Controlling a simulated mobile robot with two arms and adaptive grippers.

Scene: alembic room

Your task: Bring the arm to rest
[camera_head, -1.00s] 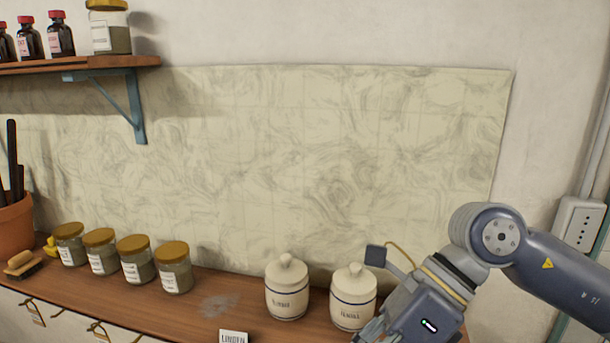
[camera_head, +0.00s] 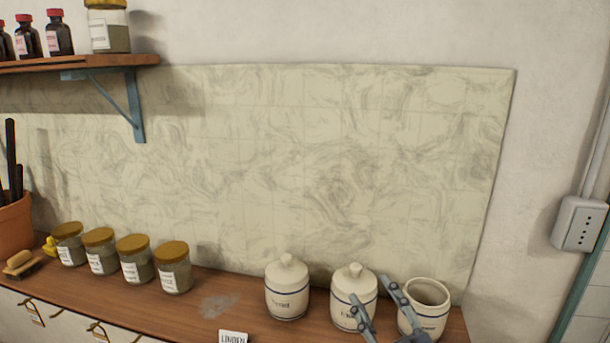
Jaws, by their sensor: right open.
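My right gripper (camera_head: 378,312) shows at the bottom right of the head view, with its two fingers pointing up and spread apart. It is open, with nothing seen between the fingers. One finger overlaps the lower part of a lidded white jar (camera_head: 354,287) with a blue band. The other finger overlaps the left side of an open white jar without a lid (camera_head: 427,294). I cannot tell whether the fingers touch the jars. The rest of the right arm is below the frame. My left gripper is not in view.
Another lidded white jar (camera_head: 287,289) stands to the left on the wooden counter (camera_head: 245,283). Several glass jars with gold lids (camera_head: 173,268) stand further left. A small LINDEN card (camera_head: 233,337) is at the front. A shelf (camera_head: 80,64) with bottles hangs at upper left.

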